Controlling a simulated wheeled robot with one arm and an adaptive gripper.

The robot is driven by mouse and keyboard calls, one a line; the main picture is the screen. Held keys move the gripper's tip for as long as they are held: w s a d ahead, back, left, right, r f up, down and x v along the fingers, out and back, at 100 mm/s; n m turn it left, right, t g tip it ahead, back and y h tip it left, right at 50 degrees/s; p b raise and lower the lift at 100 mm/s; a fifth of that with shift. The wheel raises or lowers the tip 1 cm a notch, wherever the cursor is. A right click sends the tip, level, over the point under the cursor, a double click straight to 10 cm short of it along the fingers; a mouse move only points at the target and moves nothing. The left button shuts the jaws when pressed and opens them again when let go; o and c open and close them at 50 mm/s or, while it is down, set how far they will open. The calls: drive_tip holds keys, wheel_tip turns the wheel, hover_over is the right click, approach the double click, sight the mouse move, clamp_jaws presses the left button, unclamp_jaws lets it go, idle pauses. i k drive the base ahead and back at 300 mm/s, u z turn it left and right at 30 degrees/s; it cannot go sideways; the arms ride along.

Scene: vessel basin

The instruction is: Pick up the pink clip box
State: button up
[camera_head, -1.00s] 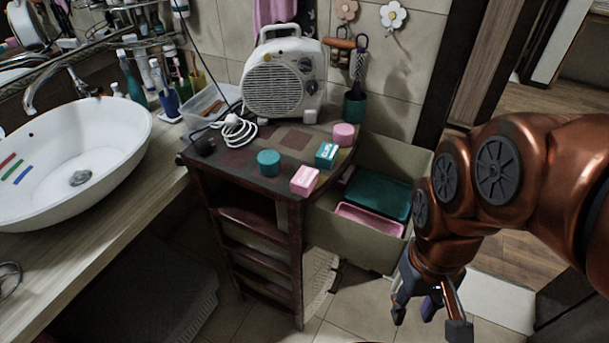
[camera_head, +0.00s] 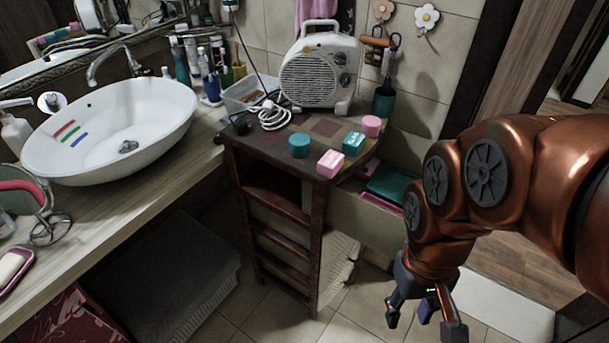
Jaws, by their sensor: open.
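The pink clip box (camera_head: 331,163) is a small pink block with pale marks on top. It sits near the front edge of the small dark wooden shelf stand (camera_head: 257,157), at its right side. My gripper (camera_head: 424,318) hangs low at the right, pointing down, open with nothing between its fingers. It is apart from the box, lower and to its right in the picture.
Close to the box stand a teal box (camera_head: 353,143), a teal round tin (camera_head: 299,145) and a pink round tin (camera_head: 371,126). A white heater (camera_head: 321,72) and coiled cable (camera_head: 272,116) are behind. A bin (camera_head: 362,228) stands right of the stand.

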sight(329, 166)
drive_tip(key=u, duration=0.8)
drive_tip(key=k, duration=1.1)
drive_tip(key=u, duration=1.05)
drive_tip(key=i, duration=1.45)
drive_tip(key=z, duration=1.3)
drive_tip(key=i, duration=0.45)
drive_tip(key=z, duration=0.5)
